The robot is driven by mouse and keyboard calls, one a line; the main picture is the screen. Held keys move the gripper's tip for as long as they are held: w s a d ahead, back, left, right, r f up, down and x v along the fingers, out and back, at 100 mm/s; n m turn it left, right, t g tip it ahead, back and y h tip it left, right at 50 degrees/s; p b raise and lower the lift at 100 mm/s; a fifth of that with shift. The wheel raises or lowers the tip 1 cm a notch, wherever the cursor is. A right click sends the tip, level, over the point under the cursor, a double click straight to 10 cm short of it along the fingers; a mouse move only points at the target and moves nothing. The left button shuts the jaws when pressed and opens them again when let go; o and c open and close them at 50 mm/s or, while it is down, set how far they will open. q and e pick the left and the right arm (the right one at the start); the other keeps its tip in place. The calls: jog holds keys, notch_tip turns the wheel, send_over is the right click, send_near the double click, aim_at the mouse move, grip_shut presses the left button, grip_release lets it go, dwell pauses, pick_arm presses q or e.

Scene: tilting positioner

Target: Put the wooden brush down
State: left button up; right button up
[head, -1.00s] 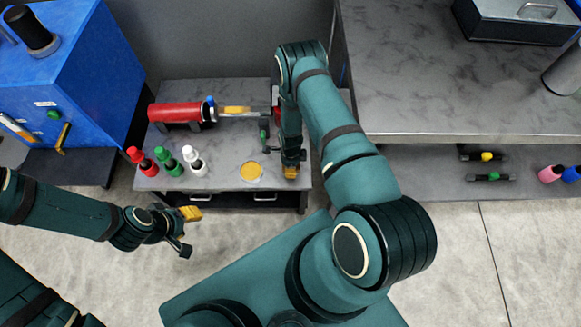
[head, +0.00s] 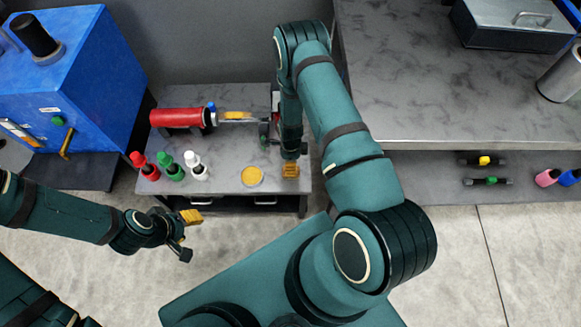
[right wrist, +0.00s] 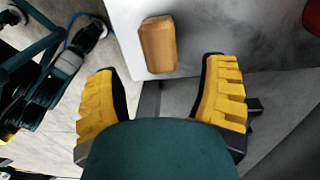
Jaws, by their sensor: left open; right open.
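The wooden brush (head: 290,171) lies on the small grey bench (head: 225,183) near its front right corner. In the right wrist view the brush (right wrist: 158,45) shows as a brown wooden block on the pale top, close to the edge. My right gripper (right wrist: 158,70) is open, its yellow-padded fingers spread apart on either side of the brush's line, with the brush beyond the tips and free of them. In the head view my right arm hides most of that gripper. My left gripper (head: 188,236) is open and empty over the floor, left of the bench front.
Red, green and white bottles (head: 172,166) stand at the bench's left. A yellow disc (head: 252,176) lies left of the brush. A red cylinder (head: 180,117) lies along the back. A blue machine (head: 80,85) stands left, a larger grey table (head: 450,90) right.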

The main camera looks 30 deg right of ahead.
notch_tip(320, 180, up, 4)
jog(key=shift+w+r+p, duration=0.1)
jog(key=shift+p, duration=0.25)
jog(key=s+a+r+n+t+y, duration=0.1)
jog(key=s+a+r+n, duration=0.4)
jog(key=a+r+n, duration=0.3)
jog(key=s+a+r+n+t+y, duration=0.1)
jog(key=s+a+r+n, duration=0.4)
jog(key=n, duration=0.9)
jog(key=a+r+y, duration=0.1)
jog(key=a+r, duration=0.2)
jog(key=a, duration=0.1)
jog(key=shift+s+a+n, duration=0.3)
jog(key=shift+a+n, duration=0.05)
jog(key=shift+n, duration=0.05)
jog(key=shift+f, duration=0.1)
